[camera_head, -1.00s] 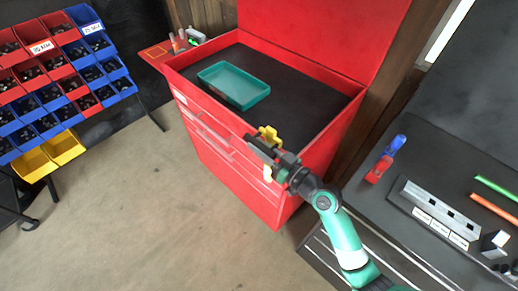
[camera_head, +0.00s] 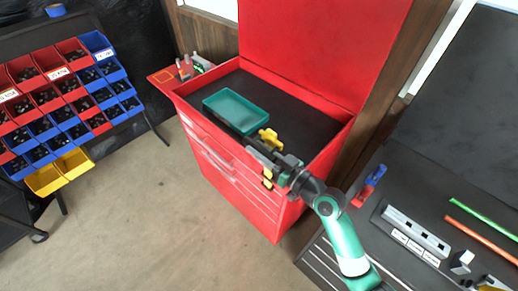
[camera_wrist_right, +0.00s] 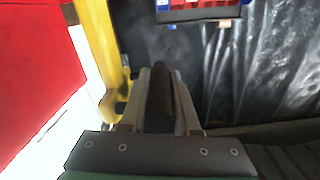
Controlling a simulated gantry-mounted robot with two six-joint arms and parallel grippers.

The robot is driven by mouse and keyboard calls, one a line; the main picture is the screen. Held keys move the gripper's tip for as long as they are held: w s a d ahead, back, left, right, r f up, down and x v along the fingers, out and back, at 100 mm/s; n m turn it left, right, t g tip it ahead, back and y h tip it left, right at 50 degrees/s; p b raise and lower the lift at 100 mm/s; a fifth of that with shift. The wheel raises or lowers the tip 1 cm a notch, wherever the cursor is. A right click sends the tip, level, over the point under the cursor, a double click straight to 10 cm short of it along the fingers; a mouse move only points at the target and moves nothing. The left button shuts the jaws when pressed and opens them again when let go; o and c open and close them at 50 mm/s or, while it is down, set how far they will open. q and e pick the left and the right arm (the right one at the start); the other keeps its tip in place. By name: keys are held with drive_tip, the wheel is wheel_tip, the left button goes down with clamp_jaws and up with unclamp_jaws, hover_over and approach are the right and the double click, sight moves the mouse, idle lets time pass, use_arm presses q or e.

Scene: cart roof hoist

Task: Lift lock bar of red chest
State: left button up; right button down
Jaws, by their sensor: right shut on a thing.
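The red chest (camera_head: 228,180) stands in the middle of the head view with its lid raised. A yellow lock bar (camera_head: 269,137) shows at the right part of its front rim; a lower yellow piece (camera_head: 267,179) shows below my gripper. My right gripper (camera_head: 258,158) is at the chest's front, between these yellow pieces. In the right wrist view my right gripper (camera_wrist_right: 160,100) is shut on a dark grip (camera_wrist_right: 160,88), with the yellow bar (camera_wrist_right: 98,45) just left of it. The join between grip and bar is not clear. My left gripper is out of view.
A teal tray (camera_head: 236,110) sits on the chest's dark top. A black workbench (camera_head: 440,185) with a red-blue clamp (camera_head: 369,186) and rods is at right. A bin rack (camera_head: 65,105) stands at left. The floor (camera_head: 150,220) before the chest is clear.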

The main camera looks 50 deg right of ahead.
drive_tip(key=c, duration=1)
unclamp_jaws()
drive_tip(key=shift+r, duration=0.5)
drive_tip(key=shift+c, duration=0.2)
drive_tip(key=shift+o, duration=0.6)
drive_tip(key=shift+f, duration=0.15)
drive_tip(key=shift+s, duration=0.1)
drive_tip(key=s+b, duration=0.1)
drive_tip(key=s, duration=1)
drive_tip(key=shift+s, duration=0.25)
